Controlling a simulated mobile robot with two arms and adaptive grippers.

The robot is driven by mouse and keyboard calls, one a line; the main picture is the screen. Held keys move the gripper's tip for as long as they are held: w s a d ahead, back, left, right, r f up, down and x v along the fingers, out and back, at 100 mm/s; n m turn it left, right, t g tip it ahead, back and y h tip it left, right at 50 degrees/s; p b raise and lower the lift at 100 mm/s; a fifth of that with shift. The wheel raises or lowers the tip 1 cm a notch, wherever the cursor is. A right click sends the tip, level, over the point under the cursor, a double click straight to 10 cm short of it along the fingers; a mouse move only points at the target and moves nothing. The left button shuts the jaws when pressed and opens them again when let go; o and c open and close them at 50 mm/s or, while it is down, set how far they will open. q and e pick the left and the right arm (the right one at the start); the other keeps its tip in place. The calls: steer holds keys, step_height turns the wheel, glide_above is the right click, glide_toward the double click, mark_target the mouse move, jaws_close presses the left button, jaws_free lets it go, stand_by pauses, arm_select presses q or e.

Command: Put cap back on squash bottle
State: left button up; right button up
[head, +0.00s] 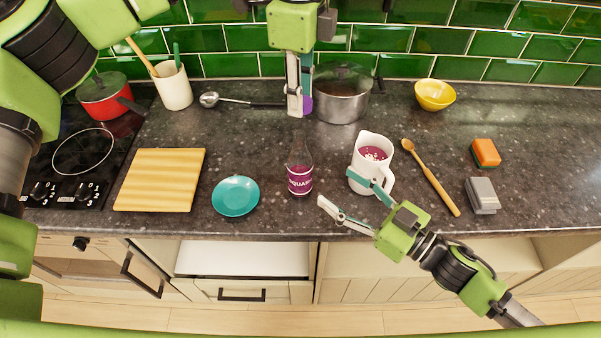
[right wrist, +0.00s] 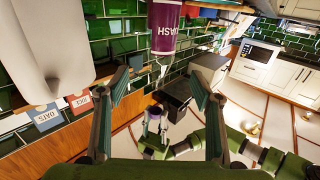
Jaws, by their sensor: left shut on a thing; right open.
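The squash bottle (head: 299,181), with clear neck and purple label, stands upright on the counter. It also shows in the right wrist view (right wrist: 165,28). My left gripper (head: 299,106) is above the bottle, pointing down and shut on the purple cap (head: 308,105). The cap is partly hidden by the fingers. In the head view the fingertips show just above the bottle's neck, apart from it as far as I can tell. My right gripper (head: 337,188) is open and empty, low at the counter's front, right of the bottle, with one finger in front of the white jug (head: 370,150).
The jug holds purple liquid. A teal saucer (head: 236,196) and wooden board (head: 160,180) lie left of the bottle. A steel pot (head: 342,100) stands behind. A wooden spoon (head: 432,178), sponge (head: 485,153) and grey block (head: 482,196) lie right.

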mark_target(310, 167)
arm_select(q)
steer(key=shift+w+a+f, duration=0.2)
steer(key=shift+w+a, duration=0.15)
steer(key=shift+a, duration=0.15)
steer(key=shift+s+d+r, duration=0.1)
steer(key=shift+s+d, duration=0.05)
steer(key=shift+d, duration=0.1)
arm_select(e)
steer(key=x, duration=1.2)
steer(key=shift+a, duration=0.15)
arm_select(q)
steer(key=shift+d, duration=0.1)
arm_select(e)
jaws_close()
arm_select(q)
steer(key=shift+f, duration=2.5)
